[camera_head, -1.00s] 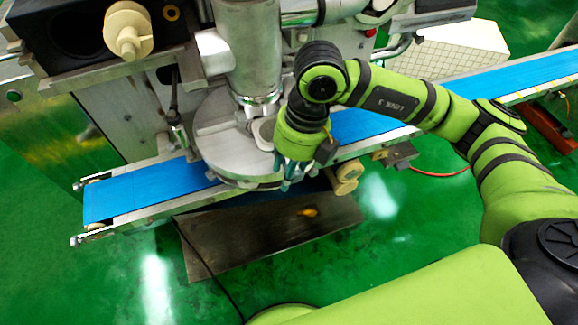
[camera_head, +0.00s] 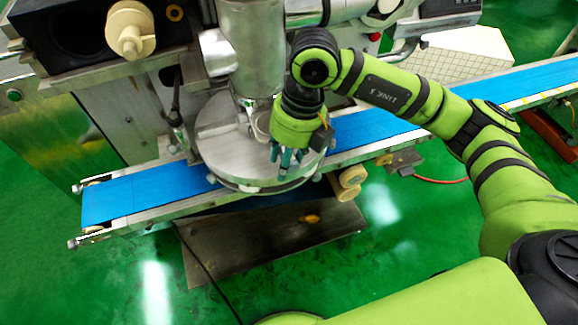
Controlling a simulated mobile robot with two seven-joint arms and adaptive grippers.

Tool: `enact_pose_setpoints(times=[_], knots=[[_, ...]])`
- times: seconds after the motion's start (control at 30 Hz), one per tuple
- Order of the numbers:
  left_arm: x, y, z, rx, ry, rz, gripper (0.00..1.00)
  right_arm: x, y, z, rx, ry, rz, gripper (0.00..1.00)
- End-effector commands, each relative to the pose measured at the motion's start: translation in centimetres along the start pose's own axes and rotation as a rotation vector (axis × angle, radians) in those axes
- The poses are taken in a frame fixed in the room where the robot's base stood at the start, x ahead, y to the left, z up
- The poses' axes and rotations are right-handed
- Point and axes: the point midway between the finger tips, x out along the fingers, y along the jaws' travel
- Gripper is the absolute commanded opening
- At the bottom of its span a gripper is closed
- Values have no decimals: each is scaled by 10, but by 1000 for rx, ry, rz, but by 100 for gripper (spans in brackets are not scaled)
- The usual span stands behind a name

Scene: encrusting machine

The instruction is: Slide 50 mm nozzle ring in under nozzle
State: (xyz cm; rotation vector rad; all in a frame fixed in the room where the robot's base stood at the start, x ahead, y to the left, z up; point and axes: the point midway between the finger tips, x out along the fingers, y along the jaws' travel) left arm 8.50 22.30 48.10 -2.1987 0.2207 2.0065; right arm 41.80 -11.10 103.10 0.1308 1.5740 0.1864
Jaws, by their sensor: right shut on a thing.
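The nozzle column (camera_head: 252,60) is a vertical steel cylinder on the encrusting machine, above a round steel plate (camera_head: 222,140). My right gripper (camera_head: 284,165) is at the right front of this plate, beside the column's lower end, fingers pointing down. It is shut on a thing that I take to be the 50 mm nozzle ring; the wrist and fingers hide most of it. I cannot tell whether the ring touches the plate or how it sits relative to the nozzle opening. My left gripper is not in view.
A blue conveyor belt (camera_head: 145,192) passes beneath the round plate and continues to the upper right. A steel tray (camera_head: 260,245) lies below. A cream knob (camera_head: 128,32) stands at the upper left. Green floor is open in front.

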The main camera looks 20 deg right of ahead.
Motion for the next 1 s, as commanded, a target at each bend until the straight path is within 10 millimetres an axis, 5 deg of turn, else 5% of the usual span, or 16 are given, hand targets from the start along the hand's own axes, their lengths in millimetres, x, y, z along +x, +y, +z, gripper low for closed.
enact_pose_setpoints(times=[1.0], knots=[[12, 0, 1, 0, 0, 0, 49, 0, 0, 34, 1, -2, 1, 0]])
